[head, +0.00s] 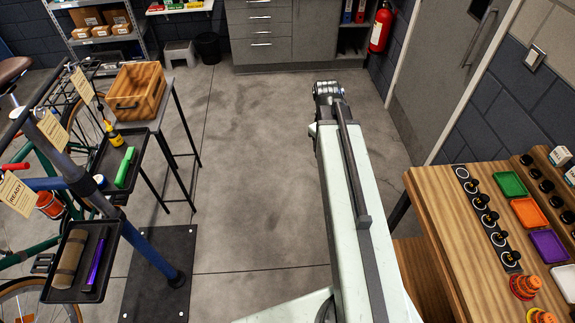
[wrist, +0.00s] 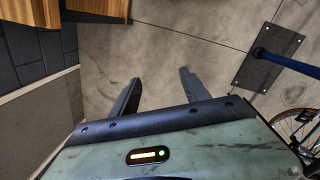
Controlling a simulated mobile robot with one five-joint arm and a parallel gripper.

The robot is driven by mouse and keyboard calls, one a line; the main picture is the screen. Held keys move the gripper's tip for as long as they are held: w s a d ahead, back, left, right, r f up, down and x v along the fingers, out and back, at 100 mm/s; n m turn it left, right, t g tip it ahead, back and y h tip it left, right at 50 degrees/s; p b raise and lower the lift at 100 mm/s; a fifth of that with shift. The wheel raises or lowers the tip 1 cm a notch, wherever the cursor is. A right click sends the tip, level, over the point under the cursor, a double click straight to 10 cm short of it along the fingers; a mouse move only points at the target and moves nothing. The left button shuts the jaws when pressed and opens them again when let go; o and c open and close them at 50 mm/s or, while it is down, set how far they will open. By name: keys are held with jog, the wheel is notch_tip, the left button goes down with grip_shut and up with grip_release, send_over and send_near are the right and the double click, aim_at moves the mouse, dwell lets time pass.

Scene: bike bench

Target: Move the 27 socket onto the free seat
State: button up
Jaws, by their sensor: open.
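A black strip of round seats lies along the left part of the wooden bench (head: 437,207) in the head view. Several dark sockets (head: 489,218) stand on it in a row. The seat at the far end (head: 461,172) shows a pale ring and looks empty. The size marks are too small to read, so I cannot tell which socket is the 27. My gripper (wrist: 160,90) is open and empty in the wrist view, over bare floor and away from the sockets.
Green (head: 510,184), orange (head: 528,212) and purple (head: 548,246) trays lie right of the strip, with orange parts (head: 524,286) near the front. A stepped wooden rack (head: 545,165) borders the bench. A bike stand (head: 150,245) is at left; the middle floor is clear.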

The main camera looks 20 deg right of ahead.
jog(key=s+a+m+y, duration=0.1)
jog(key=a+m, duration=0.1)
jog(key=a, duration=1.7)
jog(key=shift+a, duration=0.35)
jog(key=shift+f, duration=0.15)
